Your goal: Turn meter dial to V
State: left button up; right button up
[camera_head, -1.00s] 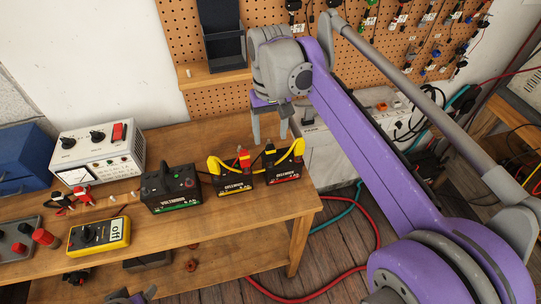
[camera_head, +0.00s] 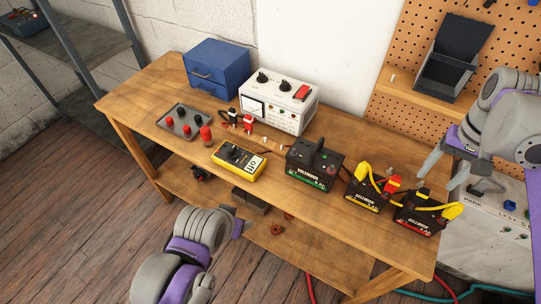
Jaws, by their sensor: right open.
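The yellow meter (camera_head: 238,160) lies on the wooden workbench, left of the front middle. Its dark round dial (camera_head: 234,153) faces up, and its pale display appears to read "Off". The dial's exact pointing is too small to tell. My right gripper (camera_head: 442,177) is open and empty, above the bench's right end beside the batteries, well away from the meter. My left arm comes in at the bottom, in front of the bench. Its gripper end (camera_head: 238,226) shows only in small part below the meter, and its fingers cannot be made out.
Black batteries (camera_head: 314,165) stand right of the meter, two with yellow handles. A white test unit (camera_head: 279,101) and blue drawer box (camera_head: 217,69) stand behind. The bench's left end is clear.

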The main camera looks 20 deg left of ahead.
aim_at(232, 153)
jog(key=i+j+u, duration=0.1)
jog(key=j+u, duration=0.15)
jog(key=j, duration=0.15)
jog(key=i+j+u, duration=0.2)
jog(key=j, duration=0.15)
jog(key=j+u, duration=0.25)
jog(key=j, duration=0.15)
jog(key=i, duration=0.05)
